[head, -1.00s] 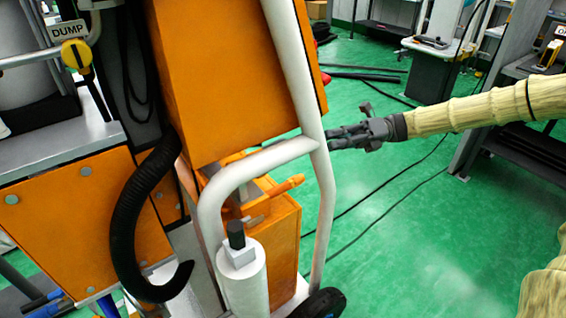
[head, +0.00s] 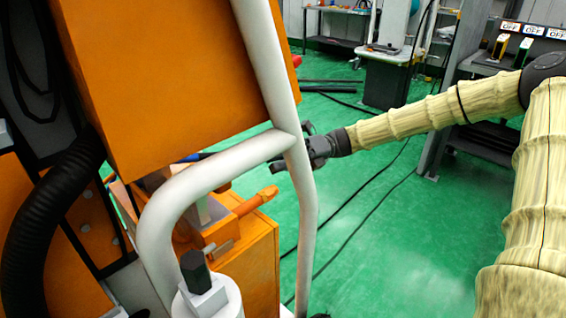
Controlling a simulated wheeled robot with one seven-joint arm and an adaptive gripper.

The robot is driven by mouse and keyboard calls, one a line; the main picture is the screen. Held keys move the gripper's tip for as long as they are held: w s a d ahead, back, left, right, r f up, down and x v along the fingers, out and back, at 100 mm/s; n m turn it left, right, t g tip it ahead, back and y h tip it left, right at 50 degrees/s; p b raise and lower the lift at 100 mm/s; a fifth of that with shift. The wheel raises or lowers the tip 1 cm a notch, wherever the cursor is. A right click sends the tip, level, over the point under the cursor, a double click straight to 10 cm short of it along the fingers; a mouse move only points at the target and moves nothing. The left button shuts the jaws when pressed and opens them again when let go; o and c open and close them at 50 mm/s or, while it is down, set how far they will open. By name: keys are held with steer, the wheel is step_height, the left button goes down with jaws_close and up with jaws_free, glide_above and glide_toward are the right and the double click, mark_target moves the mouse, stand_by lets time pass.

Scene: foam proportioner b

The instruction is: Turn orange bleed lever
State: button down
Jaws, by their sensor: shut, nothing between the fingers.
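The orange lever (head: 257,201) sticks out to the right from the orange lower unit of the machine, below and behind the bent white tube frame. Its rounded tip points up and right. My dark grey gripper (head: 285,165) reaches in from the right, just above the lever's tip in the picture. The upright white tube partly hides its fingers. It is shut and empty. I see a gap between the gripper and the lever, but cannot tell their distance in depth.
The white tube frame (head: 304,205) stands between my camera and the gripper. A large orange box (head: 165,80) hangs above the lever. A white cylinder with a black knob (head: 195,268) stands in front. Green floor (head: 400,250) is open at right.

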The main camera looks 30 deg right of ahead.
steer(key=a+b, duration=0.1)
steer(key=a, duration=0.5)
steer(key=shift+s+r, duration=0.3)
steer(key=shift+s, duration=0.15)
steer(key=shift+r, duration=0.15)
steer(key=shift+r+p, duration=0.3)
steer(key=shift+p, duration=0.6)
steer(key=shift+d+r+h+p, duration=0.1)
steer(key=shift+r+h+p, duration=0.4)
steer(key=shift+p, duration=0.85)
step_height(320, 180, up, 8)
steer(key=a+n+t+h+p, duration=0.1)
steer(key=h+p, duration=0.5)
steer(key=p, duration=1.5)
steer(key=shift+s+a, duration=0.35)
steer(key=shift+a, duration=0.1)
steer(key=shift+a+p, duration=0.1)
steer(key=shift+p, duration=0.2)
